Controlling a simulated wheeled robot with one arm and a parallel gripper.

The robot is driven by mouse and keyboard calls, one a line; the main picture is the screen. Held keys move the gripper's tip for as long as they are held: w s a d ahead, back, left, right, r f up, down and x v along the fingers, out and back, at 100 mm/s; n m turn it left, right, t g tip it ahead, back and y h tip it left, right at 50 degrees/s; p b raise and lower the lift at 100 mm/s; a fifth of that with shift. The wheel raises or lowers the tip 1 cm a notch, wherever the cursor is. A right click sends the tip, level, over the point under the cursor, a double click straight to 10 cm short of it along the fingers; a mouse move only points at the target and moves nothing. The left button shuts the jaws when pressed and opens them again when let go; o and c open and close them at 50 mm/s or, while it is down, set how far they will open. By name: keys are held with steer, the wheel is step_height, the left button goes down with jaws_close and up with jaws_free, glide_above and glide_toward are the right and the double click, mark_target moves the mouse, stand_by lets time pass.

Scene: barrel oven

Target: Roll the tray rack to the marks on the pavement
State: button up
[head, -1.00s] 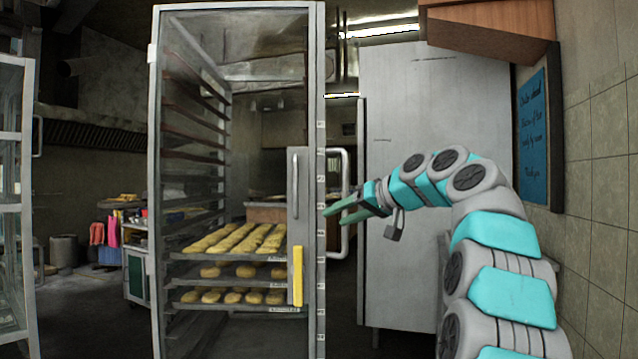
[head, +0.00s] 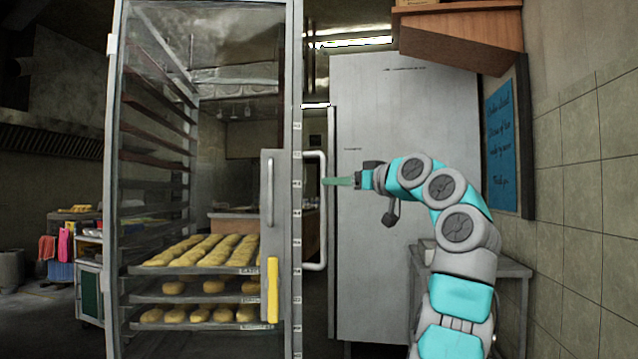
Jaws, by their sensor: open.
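The tall metal tray rack (head: 297,120) stands upright at the left-centre of the head view. Its lower trays hold long loaves (head: 205,250) and several rows of smaller rolls (head: 205,314); its upper slots look empty. A vertical tubular handle (head: 322,215) sticks out on its right side. My gripper (head: 338,182) is open, its green fingers pointing left at the handle's upper part. The fingertips overlap the handle in the picture; I cannot tell whether they touch it. The marks on the pavement are not in view.
A grey door-like panel (head: 405,130) stands behind my arm. A small metal table (head: 510,268) is at the right by the tiled wall (head: 580,200). A cart with cloths (head: 88,280) stands at the far left. A wooden box (head: 460,38) hangs at the upper right.

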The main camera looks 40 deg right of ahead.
steer(key=w, duration=0.3)
steer(key=w+p, duration=0.1)
steer(key=w, duration=0.1)
steer(key=shift+w+a, duration=0.2)
steer(key=shift+w, duration=0.2)
jaws_close()
stand_by(1.1)
